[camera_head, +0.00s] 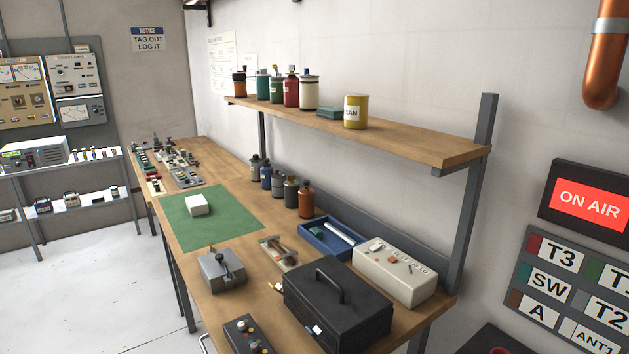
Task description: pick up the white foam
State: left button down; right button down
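The white foam (198,205) is a small white block. It lies on the green mat (222,226) on the wooden workbench, near the mat's middle toward its back left part. Nothing covers it. Neither of my grippers shows in the head view.
On the bench, a grey lever box (221,271), a black case (338,303), a cream box (395,272) and a blue tray (331,238) stand nearer than the mat. Several bottles (305,200) line the back, under a wooden shelf (400,139). Open floor (95,285) lies left.

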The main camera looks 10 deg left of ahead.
aim_at(197, 206)
jog(key=j+z, duration=0.1)
jog(key=z, duration=0.2)
jog(key=j+z, duration=0.25)
jog(key=i+j+z, duration=0.1)
jog(key=j+z, duration=0.25)
jog(key=j, duration=0.5)
jog(key=j+z, duration=0.3)
jog(key=j, duration=0.6)
